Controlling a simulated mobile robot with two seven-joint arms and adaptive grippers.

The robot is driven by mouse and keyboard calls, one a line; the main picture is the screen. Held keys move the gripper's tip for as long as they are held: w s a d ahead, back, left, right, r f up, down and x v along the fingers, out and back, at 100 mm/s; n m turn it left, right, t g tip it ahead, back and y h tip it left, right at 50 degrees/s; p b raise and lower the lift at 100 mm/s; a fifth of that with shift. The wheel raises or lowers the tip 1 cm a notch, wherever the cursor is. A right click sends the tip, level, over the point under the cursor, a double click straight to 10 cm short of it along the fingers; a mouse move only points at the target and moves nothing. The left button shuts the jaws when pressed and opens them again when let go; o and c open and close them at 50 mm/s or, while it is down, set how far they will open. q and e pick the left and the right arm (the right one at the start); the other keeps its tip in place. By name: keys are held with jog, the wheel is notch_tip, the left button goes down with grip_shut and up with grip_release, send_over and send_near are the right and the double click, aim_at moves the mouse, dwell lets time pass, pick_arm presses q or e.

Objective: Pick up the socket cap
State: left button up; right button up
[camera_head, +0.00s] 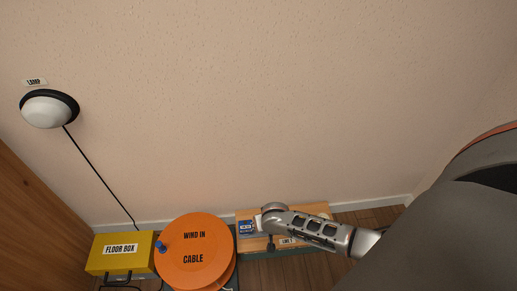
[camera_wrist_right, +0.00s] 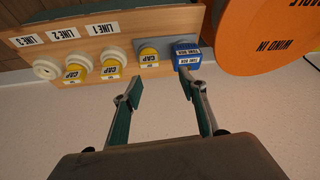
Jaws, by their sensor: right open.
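Three yellow caps, each lettered CAP, show on a wooden board in the right wrist view: a left cap (camera_wrist_right: 76,72) and a middle cap (camera_wrist_right: 110,68) on white round sockets, and a right cap (camera_wrist_right: 149,55) beside a blue box (camera_wrist_right: 187,54). My right gripper (camera_wrist_right: 160,86) is open and empty. Its fingers point toward the board, around the right cap and blue box in the picture, with no visible contact. In the head view my right arm hides much of the board and its caps. My left gripper is in neither view.
A white socket (camera_wrist_right: 47,66) without a cap sits at the board's left end (camera_wrist_right: 185,20). A large orange cable reel (camera_head: 195,250) stands close beside the board. A yellow floor box (camera_head: 120,252) and a wall lamp (camera_head: 47,108) are further left.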

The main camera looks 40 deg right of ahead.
jog(key=shift+m+g+h, duration=0.3)
jog(key=shift+m+g, duration=0.1)
jog(key=shift+m, duration=0.5)
jog(key=shift+w+d+f+b, duration=0.25)
jog(key=shift+d+f+b, duration=0.3)
jog(key=shift+f, duration=0.5)
jog(key=shift+w+d+f+b, duration=0.2)
jog(key=shift+d+f+b, duration=0.35)
jog(key=shift+f, duration=0.5)
jog(key=shift+w+d+f+b, duration=0.25)
jog(key=shift+d+f+b, duration=0.25)
jog(key=shift+f, duration=0.55)
jog(key=b+x, duration=0.2)
jog(key=x, duration=0.2)
jog(key=shift+s+a+f+b, duration=0.15)
jog(key=shift+b, duration=0.2)
jog(key=shift+w+f, duration=0.1)
jog(key=shift+w, duration=0.15)
jog(key=shift+w+r, duration=0.25)
jog(key=shift+w, duration=0.05)
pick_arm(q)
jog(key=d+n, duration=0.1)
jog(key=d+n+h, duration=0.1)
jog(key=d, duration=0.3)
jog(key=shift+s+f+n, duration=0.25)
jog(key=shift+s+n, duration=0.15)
pick_arm(e)
jog(key=c, duration=0.6)
